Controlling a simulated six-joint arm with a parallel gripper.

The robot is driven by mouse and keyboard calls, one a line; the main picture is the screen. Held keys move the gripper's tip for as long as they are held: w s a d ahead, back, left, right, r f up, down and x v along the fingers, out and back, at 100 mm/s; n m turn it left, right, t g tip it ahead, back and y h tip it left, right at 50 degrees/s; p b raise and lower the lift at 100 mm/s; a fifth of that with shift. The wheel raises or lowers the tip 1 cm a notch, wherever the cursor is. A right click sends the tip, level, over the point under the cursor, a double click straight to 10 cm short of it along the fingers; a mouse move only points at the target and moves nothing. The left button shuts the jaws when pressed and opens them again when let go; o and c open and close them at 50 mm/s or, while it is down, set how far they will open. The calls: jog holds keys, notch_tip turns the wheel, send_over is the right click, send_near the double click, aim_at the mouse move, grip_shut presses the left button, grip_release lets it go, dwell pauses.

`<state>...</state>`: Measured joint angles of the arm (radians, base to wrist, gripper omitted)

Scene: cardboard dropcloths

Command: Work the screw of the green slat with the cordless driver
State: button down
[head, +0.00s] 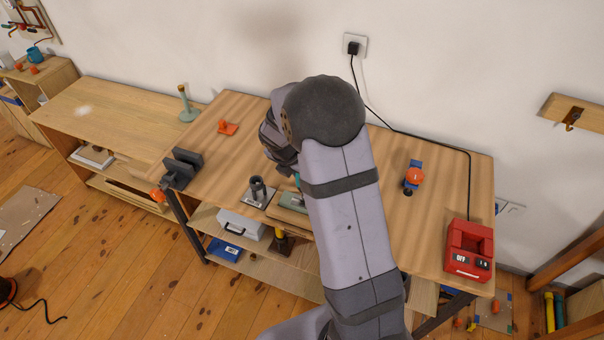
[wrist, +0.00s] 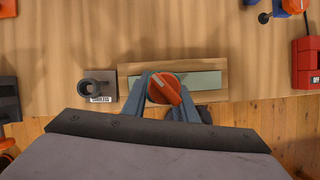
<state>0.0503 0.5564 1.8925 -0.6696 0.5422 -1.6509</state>
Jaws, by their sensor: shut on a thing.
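The slat also shows in the head view (head: 292,202), just left of my arm. The screw and the driver's tip are hidden, so I cannot tell whether they touch. In the head view my arm covers most of the gripper.
A grey holder (head: 257,192) with a round socket stands left of the slat. A dark vise (head: 182,168) is at the bench's left end. A blue and orange tool (head: 412,178) and a red box marked OFF (head: 468,250) stand right, with bare wood between.

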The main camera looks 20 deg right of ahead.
jog(key=shift+r, duration=0.1)
notch_tip(320, 180, up, 7)
jog(key=p, duration=0.7)
dwell(0.5)
jog(key=shift+b, duration=0.7)
jog(key=shift+r, duration=0.15)
jog(key=shift+p, duration=0.3)
jog(key=shift+f+b, duration=2.1)
jog(key=shift+f, duration=1.7)
